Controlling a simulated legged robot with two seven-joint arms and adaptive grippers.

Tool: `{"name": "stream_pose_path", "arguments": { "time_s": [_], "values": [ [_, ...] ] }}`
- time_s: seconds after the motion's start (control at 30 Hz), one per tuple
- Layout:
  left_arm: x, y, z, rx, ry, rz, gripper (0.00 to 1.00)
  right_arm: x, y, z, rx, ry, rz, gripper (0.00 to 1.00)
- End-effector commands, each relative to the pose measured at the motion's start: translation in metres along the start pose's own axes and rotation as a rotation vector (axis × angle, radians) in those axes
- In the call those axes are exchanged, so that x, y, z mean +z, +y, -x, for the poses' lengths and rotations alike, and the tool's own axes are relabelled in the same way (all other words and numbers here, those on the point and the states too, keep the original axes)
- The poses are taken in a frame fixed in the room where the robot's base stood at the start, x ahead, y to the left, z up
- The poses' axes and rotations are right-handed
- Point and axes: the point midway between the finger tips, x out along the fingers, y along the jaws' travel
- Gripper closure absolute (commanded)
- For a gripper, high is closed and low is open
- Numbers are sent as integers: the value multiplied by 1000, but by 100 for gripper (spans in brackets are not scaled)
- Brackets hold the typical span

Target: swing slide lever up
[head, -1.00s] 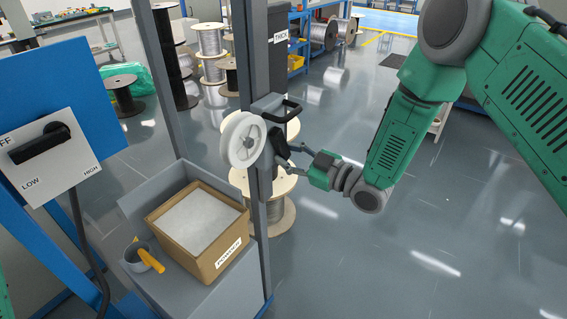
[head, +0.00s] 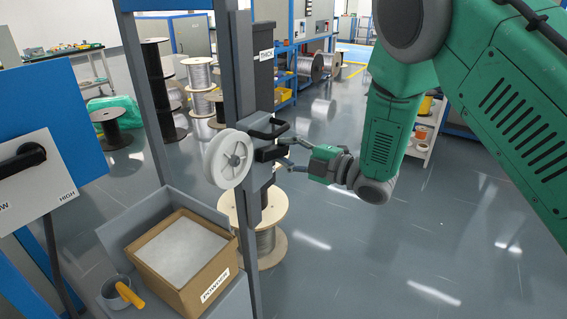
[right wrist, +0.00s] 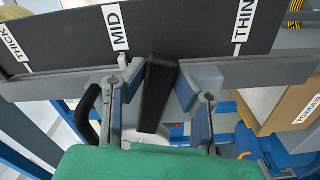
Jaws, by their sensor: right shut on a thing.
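The black slide lever (head: 270,153) sticks out from the carriage on the grey upright post, just below a black D-shaped handle (head: 268,128). A white spoked wheel (head: 228,159) sits left of it. My right gripper (head: 287,154) is at the lever, its arm coming in from the right. In the right wrist view the lever (right wrist: 157,95) stands between the two fingers (right wrist: 157,115), and the gripper is shut on it. The dark scale plate (right wrist: 185,28) behind it reads THICK, MID and THIN, with a small pin near MID. My left gripper is out of view.
A cardboard box (head: 222,265) labelled POWDER sits in a grey tray below the wheel, beside a cup (head: 115,292) with a yellow-handled tool. A switch panel (head: 30,178) is at the left. A cable spool (head: 262,245) stands behind the post.

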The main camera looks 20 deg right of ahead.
Motion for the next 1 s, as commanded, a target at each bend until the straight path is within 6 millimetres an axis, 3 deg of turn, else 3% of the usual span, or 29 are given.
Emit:
{"name": "stream_pose_path", "arguments": {
  "time_s": [0.3,0.83,0.87,0.9,1.0],
  "values": [
    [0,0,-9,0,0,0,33,-1,5,0,-5,2,117,100],
    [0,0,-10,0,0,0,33,-2,8,0,-4,2,142,100],
    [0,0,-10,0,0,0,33,-2,8,0,-3,2,142,68],
    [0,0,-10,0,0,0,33,-2,8,0,-3,2,141,55],
    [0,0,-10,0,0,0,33,-2,8,0,-3,2,140,55]
  ]
}}
